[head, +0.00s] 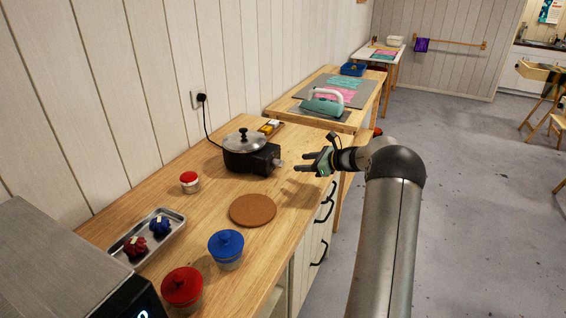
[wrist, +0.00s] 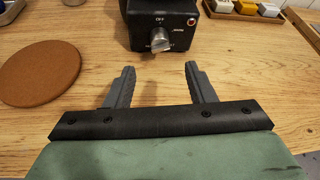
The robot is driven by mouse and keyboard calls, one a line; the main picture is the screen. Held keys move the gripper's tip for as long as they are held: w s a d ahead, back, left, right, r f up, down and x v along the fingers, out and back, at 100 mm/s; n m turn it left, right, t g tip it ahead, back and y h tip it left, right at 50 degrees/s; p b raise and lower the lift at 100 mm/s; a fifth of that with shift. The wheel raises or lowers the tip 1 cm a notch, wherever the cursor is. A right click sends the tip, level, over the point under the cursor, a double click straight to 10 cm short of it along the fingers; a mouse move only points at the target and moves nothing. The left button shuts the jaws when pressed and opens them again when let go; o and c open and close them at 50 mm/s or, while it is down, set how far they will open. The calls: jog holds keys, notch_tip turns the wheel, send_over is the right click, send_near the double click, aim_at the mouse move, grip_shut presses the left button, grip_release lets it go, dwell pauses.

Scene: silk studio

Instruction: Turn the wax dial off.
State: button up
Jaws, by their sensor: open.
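The wax pot (head: 252,153) is a black heater with a glass-and-metal lid, standing on the wooden counter near the wall. Its silver dial (wrist: 158,41) sticks out of the front panel, with an OFF mark above it and a small red light (wrist: 192,21) at the upper right. Which mark the dial points to is too small to tell. The dial also shows in the head view (head: 279,162). My gripper (head: 301,162) is open and empty in front of the dial, apart from it. In the wrist view my fingertips (wrist: 160,68) point toward the dial, one on either side of its line.
A round cork mat (head: 253,210) lies on the counter in front of the pot. Red and blue lidded jars and a metal tray (head: 172,216) stand nearer. A wooden tray of coloured blocks (wrist: 244,10) lies right of the pot. The counter between gripper and dial is clear.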

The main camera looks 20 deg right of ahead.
aim_at(282, 164)
jog(key=p+x, duration=0.1)
jog(key=x, duration=0.8)
jog(key=shift+w+a+f+p, duration=0.15)
jog(key=shift+w+a+p, duration=0.1)
jog(key=shift+p, duration=0.15)
jog(key=c, duration=1)
